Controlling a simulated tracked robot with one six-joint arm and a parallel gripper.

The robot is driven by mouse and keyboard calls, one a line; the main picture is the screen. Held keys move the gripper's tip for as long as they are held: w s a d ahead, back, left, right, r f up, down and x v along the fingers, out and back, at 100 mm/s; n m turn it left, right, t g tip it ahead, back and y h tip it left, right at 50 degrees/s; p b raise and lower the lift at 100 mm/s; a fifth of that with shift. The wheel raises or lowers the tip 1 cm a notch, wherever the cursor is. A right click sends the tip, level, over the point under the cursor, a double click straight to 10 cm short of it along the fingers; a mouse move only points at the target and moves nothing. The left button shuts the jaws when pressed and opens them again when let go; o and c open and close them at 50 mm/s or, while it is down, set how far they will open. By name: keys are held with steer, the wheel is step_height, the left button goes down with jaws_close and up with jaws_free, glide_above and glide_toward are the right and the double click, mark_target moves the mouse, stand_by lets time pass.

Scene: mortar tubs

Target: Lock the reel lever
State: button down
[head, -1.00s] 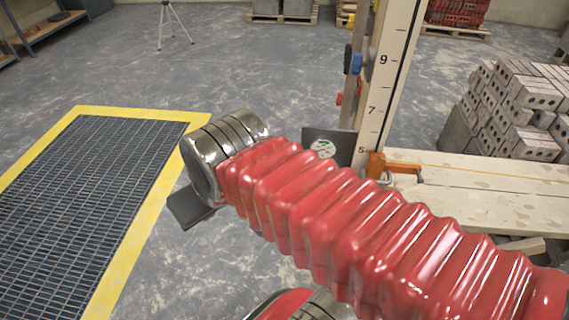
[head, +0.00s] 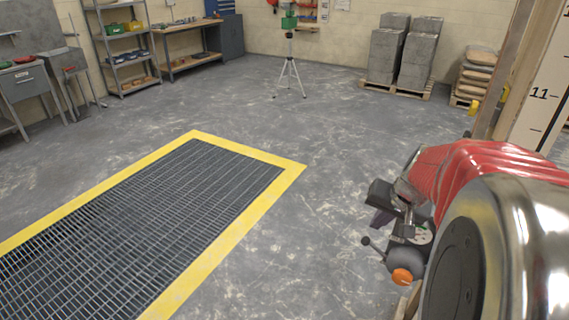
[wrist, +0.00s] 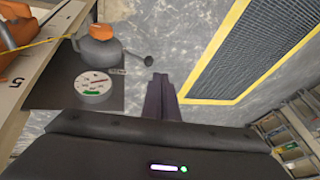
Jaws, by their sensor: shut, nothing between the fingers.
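The grey line reel (wrist: 98,46) with an orange cap sits at the upper left of the wrist view, on a dark plate (wrist: 52,95) fixed by the numbered board. Its thin lever (wrist: 148,60) ends in a dark ball knob and sticks out to the right, toward my fingers. The reel also shows in the head view (head: 398,258), with the lever knob (head: 366,241) at its left. My gripper (wrist: 160,76) is shut and empty, its fingertips just below the knob in the wrist picture and apparently apart from it. Whether the lever is locked cannot be told.
A white dial (wrist: 93,84) with a red and green face lies beside the reel. An orange clamp (wrist: 8,38) and a yellow line are at its left. A yellow-edged floor grate (head: 150,215) lies left in the head view. Open concrete floor surrounds it.

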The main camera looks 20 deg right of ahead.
steer(key=s+d+f+m, duration=0.1)
steer(key=d+f, duration=0.1)
steer(key=d, duration=0.4)
steer(key=shift+s+f+m, duration=0.15)
steer(key=shift+s+m, duration=0.15)
steer(key=shift+m, duration=0.1)
glide_toward(370, 242)
steer(key=d+f, duration=0.1)
steer(key=d, duration=0.1)
steer(key=shift+w+a+f, duration=0.3)
steer(key=shift+w+f, duration=0.05)
steer(key=shift+f, duration=0.25)
steer(key=shift+w+a+f, duration=0.25)
steer(key=shift+w+f, duration=0.1)
steer(key=shift+f, duration=0.25)
steer(key=shift+w+a+f, duration=0.3)
steer(key=shift+w+f, duration=0.1)
steer(key=shift+f, duration=0.2)
